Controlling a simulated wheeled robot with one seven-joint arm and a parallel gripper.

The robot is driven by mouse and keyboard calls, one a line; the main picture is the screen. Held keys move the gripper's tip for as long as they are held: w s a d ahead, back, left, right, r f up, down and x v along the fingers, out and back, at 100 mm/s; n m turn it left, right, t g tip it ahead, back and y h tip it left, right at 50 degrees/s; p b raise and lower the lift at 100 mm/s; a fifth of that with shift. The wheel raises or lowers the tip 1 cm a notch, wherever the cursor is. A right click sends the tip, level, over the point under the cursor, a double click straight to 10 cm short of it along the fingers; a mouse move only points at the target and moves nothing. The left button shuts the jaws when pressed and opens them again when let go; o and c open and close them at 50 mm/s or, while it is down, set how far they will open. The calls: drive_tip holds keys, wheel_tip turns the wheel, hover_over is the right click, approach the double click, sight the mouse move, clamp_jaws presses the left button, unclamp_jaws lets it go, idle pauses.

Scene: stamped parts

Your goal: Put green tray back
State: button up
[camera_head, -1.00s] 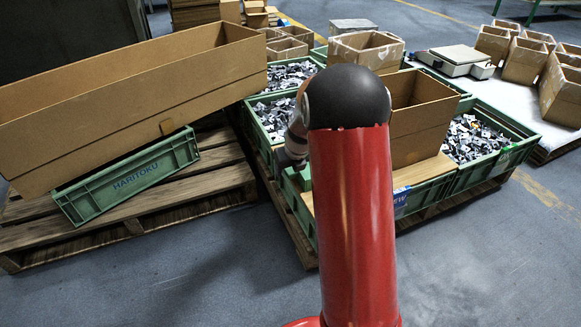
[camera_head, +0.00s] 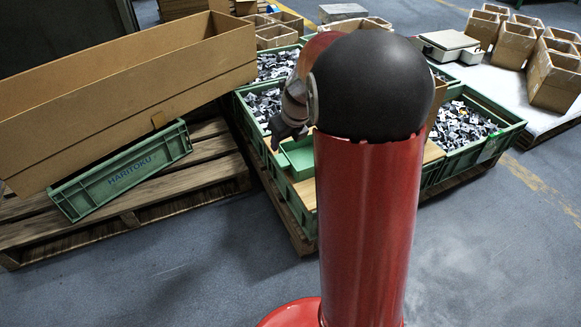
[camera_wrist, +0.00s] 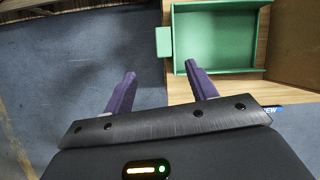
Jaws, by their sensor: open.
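The small green tray (camera_wrist: 216,42) lies on a pale wooden board in the wrist view. A green tab (camera_wrist: 163,41) juts from its left side. In the head view, part of the tray (camera_head: 299,155) shows just left of my red arm, which hides the rest. My gripper (camera_wrist: 160,68) is open and empty. Its two purple fingers point toward the tray, and the tab lies in line with the gap between them, beyond the tips. I cannot tell the height between them. In the head view my gripper (camera_head: 284,136) is just left of the tray.
Green crates of metal parts (camera_head: 463,127) stand around the board on a pallet. A long cardboard box (camera_head: 130,100) rests tilted on a green HARITOKU crate (camera_head: 130,172) at left. A cardboard wall (camera_wrist: 296,45) stands right of the tray. The front floor is clear.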

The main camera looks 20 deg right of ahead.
drive_tip(key=s+a+r+n, duration=0.5)
drive_tip(key=s+r+n, duration=0.25)
drive_tip(key=n, duration=0.25)
drive_tip(key=s+a+r+n, duration=0.1)
drive_tip(key=s+a+n, duration=0.1)
drive_tip(key=s+n, duration=0.8)
drive_tip(key=s+a+n+t, duration=0.1)
drive_tip(key=s+a+n, duration=0.2)
drive_tip(key=s+n, duration=0.7)
drive_tip(key=n, duration=0.3)
drive_tip(key=shift+r+n, duration=0.4)
